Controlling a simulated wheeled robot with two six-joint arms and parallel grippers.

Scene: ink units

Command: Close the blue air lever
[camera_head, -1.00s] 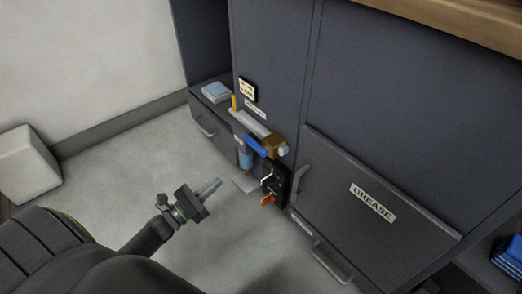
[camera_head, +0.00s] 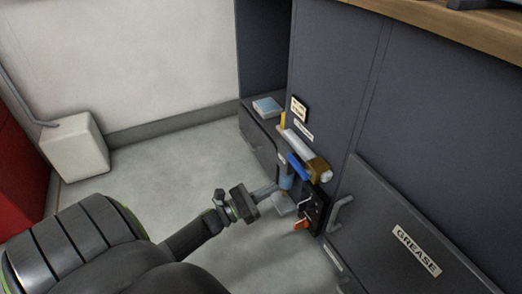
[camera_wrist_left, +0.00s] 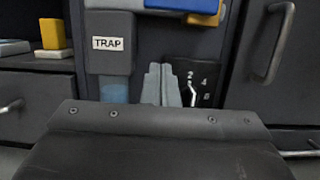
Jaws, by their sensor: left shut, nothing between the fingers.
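The blue air lever (camera_head: 298,167) is on the pipe fitting at the cabinet front, beside a brass-coloured valve body (camera_head: 318,169). In the left wrist view a blue bar (camera_wrist_left: 182,4) shows at the top edge, cut off by the frame. My left gripper (camera_head: 270,190) is shut and empty, below and left of the lever, apart from it. In the left wrist view its fingers (camera_wrist_left: 160,84) point at the cabinet between the TRAP unit (camera_wrist_left: 108,43) and a black dial plate (camera_wrist_left: 197,80). My right gripper is not in view.
An orange handle (camera_head: 301,224) sits low by the black plate. The GREASE door (camera_head: 415,225) with its handle (camera_head: 338,213) is to the right. A drawer (camera_head: 262,150) is to the left. The floor in front is clear; a white box (camera_head: 75,148) stands by the wall.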

